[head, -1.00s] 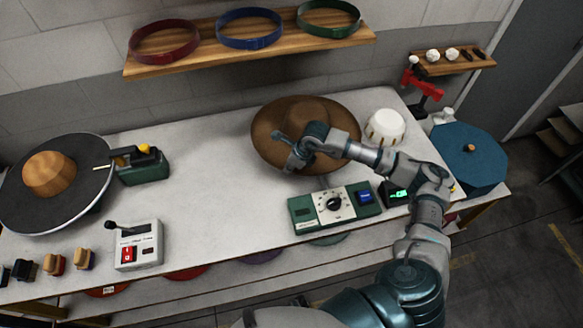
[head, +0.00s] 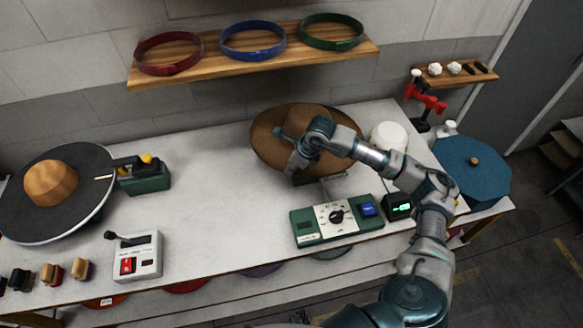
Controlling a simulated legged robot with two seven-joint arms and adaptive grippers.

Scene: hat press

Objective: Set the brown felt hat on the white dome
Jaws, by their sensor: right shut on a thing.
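The brown felt hat (head: 268,138) is at the back middle of the white table, its brim tilted and its near side seemingly off the tabletop. My right gripper (head: 297,162) is shut on the near part of its brim; the fingertips are partly hidden by the wrist. The white dome (head: 390,133) stands just right of the hat, bare on top, its lower part hidden behind my right forearm. My left gripper is out of view.
A green control box (head: 318,228) with a dial sits in front of the hat. A small grey bar (head: 326,187) shows under its near brim. A blue octagonal lid (head: 473,170) is to the right. The table's (head: 215,195) left middle is clear.

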